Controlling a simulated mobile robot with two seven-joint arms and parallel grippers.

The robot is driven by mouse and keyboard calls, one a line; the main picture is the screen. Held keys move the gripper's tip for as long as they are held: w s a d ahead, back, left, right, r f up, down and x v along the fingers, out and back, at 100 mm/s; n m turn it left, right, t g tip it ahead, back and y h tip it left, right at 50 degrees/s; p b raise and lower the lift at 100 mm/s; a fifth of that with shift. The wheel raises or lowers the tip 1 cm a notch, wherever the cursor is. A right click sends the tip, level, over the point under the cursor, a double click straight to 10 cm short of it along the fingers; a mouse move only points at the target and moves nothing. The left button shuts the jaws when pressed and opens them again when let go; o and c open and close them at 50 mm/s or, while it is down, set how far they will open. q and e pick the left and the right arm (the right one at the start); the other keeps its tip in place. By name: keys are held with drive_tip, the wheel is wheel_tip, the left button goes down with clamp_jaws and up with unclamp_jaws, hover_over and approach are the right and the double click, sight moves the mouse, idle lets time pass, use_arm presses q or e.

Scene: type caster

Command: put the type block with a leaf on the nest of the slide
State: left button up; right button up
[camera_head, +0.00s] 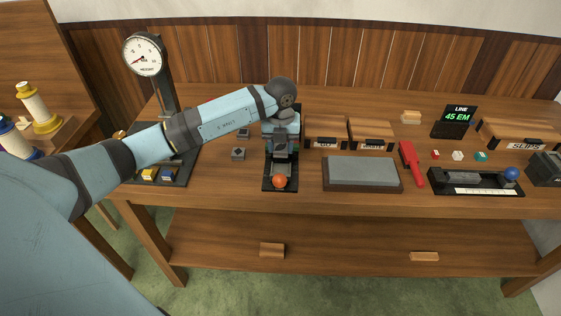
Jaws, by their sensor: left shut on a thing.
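My left gripper (281,155) points down over the black slide (268,186), which has an orange ball knob (279,181) at its near end. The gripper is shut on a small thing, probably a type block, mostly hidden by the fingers. I cannot tell whether it touches the nest, which the gripper and wrist cover. Two small grey type blocks stand on the table left of the slide, a nearer one (238,154) and a farther one (243,133). Their faces are too small to show a leaf. My right gripper is not in view.
A dial gauge (144,55) on a stand rises at the left, behind my left arm. Right of the slide are wooden boxes (325,131), a grey stone slab (362,172), a red-handled tool (411,164) and a black tray with a blue knob (511,173).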

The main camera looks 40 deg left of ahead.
sight(281, 170)
use_arm(q)
wheel_tip(281, 170, down, 3)
drive_tip(key=shift+r, duration=0.1)
wheel_tip(281, 170, down, 4)
idle(0.4)
drive_tip(key=o, duration=1.3)
drive_tip(key=shift+f, duration=0.2)
drive_tip(key=shift+c, duration=0.2)
